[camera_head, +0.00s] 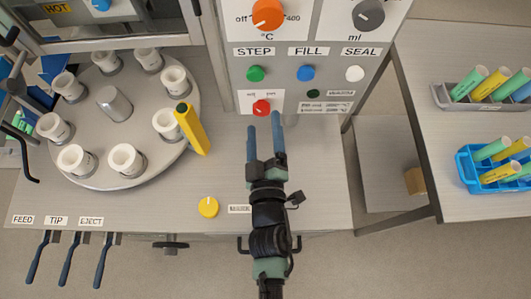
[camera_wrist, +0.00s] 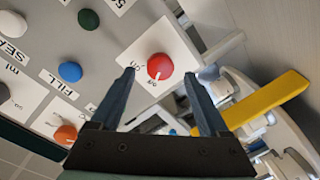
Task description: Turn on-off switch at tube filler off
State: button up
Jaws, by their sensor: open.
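The on-off switch is a round red knob (camera_head: 261,108) on a white label plate at the lower left of the tube filler's panel (camera_head: 285,75). It also shows in the wrist view (camera_wrist: 160,66), with a small white mark on it and lettering beside it. My gripper (camera_head: 264,120) points at the panel with two blue fingers apart. In the wrist view the open fingers (camera_wrist: 160,75) lie on either side of the red knob. The gripper is empty. I cannot tell whether the fingertips touch the panel.
Green (camera_head: 255,73), blue (camera_head: 305,72) and white (camera_head: 355,73) buttons sit above the switch. A turntable (camera_head: 100,175) with several white cups and a yellow bar (camera_head: 192,130) stand to the left. A yellow knob (camera_head: 208,207) is at the front. Tube racks (camera_head: 465,160) stand at right.

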jog(key=s+b, duration=0.2)
jog(key=s, duration=0.7)
jog(key=shift+s+d+r, duration=0.15)
jog(key=shift+s+r, duration=0.15)
jog(key=shift+s, duration=0.05)
